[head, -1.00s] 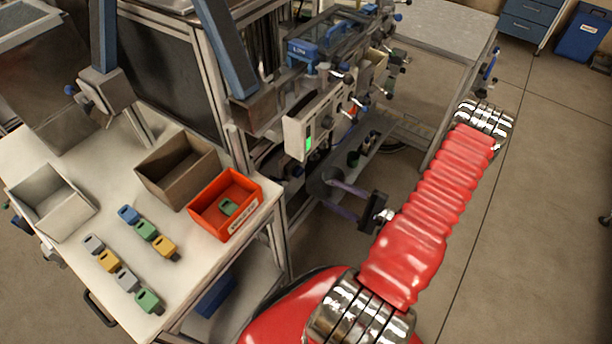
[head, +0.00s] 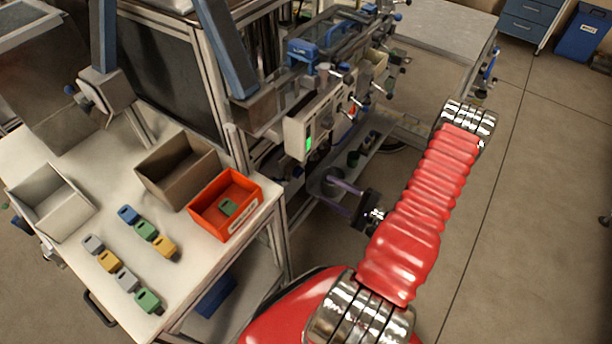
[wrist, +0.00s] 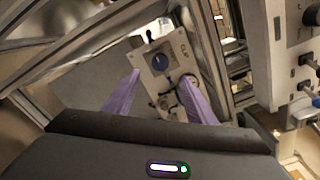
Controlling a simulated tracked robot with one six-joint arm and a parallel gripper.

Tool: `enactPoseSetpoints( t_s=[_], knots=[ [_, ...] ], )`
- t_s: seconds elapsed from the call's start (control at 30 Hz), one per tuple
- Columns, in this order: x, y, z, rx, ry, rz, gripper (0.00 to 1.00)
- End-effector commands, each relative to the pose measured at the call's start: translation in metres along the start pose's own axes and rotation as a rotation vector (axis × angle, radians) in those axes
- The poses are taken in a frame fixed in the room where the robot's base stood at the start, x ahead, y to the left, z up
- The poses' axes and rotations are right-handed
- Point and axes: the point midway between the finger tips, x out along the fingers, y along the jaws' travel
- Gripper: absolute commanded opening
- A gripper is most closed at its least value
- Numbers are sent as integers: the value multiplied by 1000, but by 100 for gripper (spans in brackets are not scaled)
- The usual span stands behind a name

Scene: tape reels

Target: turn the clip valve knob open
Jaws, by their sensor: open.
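Smaller dark fittings sit lower on the panel. I cannot tell for certain which of these is the clip valve knob. The fingertips appear apart from the panel. In the head view my gripper (head: 328,180) reaches left, low beside the machine frame; the panel's face is hidden there.
A control box (head: 312,125) with a green display and protruding knobs stands above my gripper. Metal frame bars surround the area. An orange bin (head: 262,186) and several coloured clips lie on the white table (head: 60,272) at left.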

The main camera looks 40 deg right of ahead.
Motion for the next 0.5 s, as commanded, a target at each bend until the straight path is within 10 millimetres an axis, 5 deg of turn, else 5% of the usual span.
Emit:
enactPoseSetpoints(
  t_s=[0.5],
  knots=[
    [62, 0, 0, -1, -2, 2, 51]
  ],
)
